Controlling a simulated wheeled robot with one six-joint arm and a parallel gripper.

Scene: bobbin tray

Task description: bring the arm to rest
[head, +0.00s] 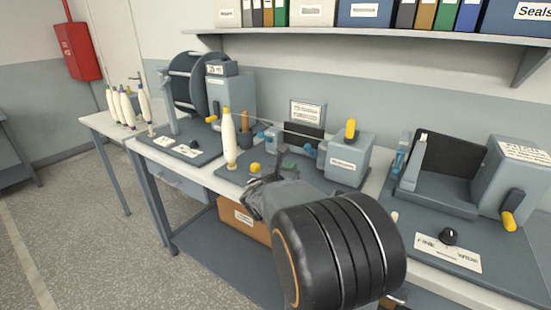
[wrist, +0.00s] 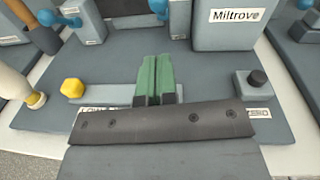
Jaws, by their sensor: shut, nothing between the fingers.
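My gripper (wrist: 157,75) shows in the wrist view as two green fingers side by side, shut and with nothing between them. They point over the grey base plate (wrist: 50,130) of the middle bench machine, between a yellow knob (wrist: 72,88) on the left and a small block with a dark knob (wrist: 257,80) on the right. In the head view my arm reaches in from the lower right, and its large dark joint hides part of the bench front.
A white bobbin (head: 229,138) stands upright left of my gripper. A reel machine (head: 195,85) is farther left, and a grey machine (head: 440,170) is at right. Several white bobbins (head: 128,108) stand on the far-left table. A shelf (head: 400,38) with binders hangs above.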

